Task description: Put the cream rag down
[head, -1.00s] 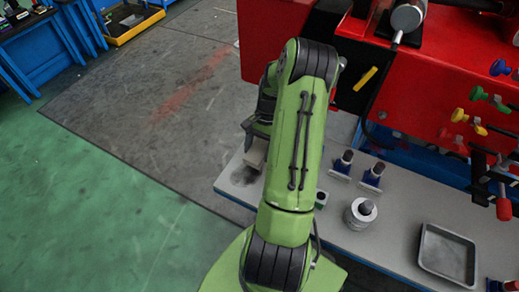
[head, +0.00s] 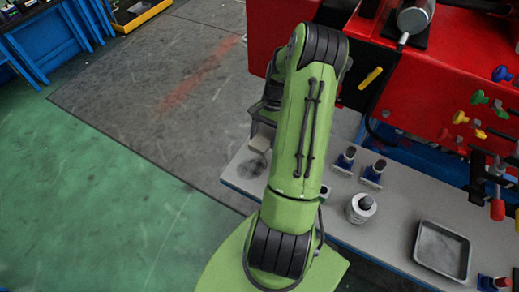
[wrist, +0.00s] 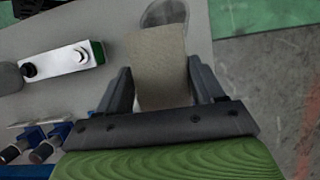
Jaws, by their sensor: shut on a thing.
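The cream rag (wrist: 160,60) is a flat, grey-beige piece in the wrist view. It lies between the two dark fingers of my gripper (wrist: 163,84), which is shut on it. The rag reaches forward past the fingertips, over the grey bench top. In the head view my gripper (head: 265,117) is partly hidden behind my green arm. A pale bit of the rag (head: 263,143) shows below it, near the bench's left end. I cannot tell whether the rag touches the bench.
The grey bench (head: 385,217) carries a dark round smudge (wrist: 163,13) just beyond the rag. Blue stands (head: 373,174), a round metal piece (head: 361,208) and a grey tray (head: 442,250) sit to the right. A red machine (head: 440,85) rises behind. Open floor lies left.

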